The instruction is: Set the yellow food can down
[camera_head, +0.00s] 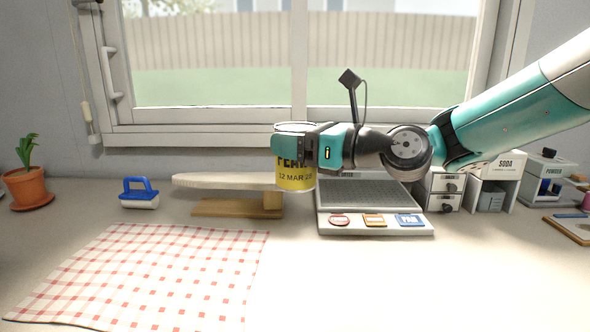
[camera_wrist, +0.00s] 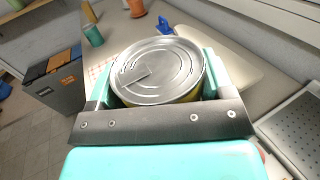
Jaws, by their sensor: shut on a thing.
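The yellow food can (camera_head: 295,181) is held upright in my gripper (camera_head: 300,150), above the counter near the window. My gripper is shut around the can's sides and partly covers the label. In the wrist view, the can's silver lid (camera_wrist: 157,70) with its pull tab faces the camera, between the two teal fingers of my gripper (camera_wrist: 158,85). In the head view the can overlaps the right end of a wooden sleeve board. I cannot tell the exact gap between them.
A checked cloth (camera_head: 150,275) lies at front left. The pale board on its wooden stand (camera_head: 225,208) is behind it. A grey tray with labelled buttons (camera_head: 375,222) sits right of the can. A blue brush (camera_head: 139,192) and plant pot (camera_head: 28,188) are left. The front right counter is clear.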

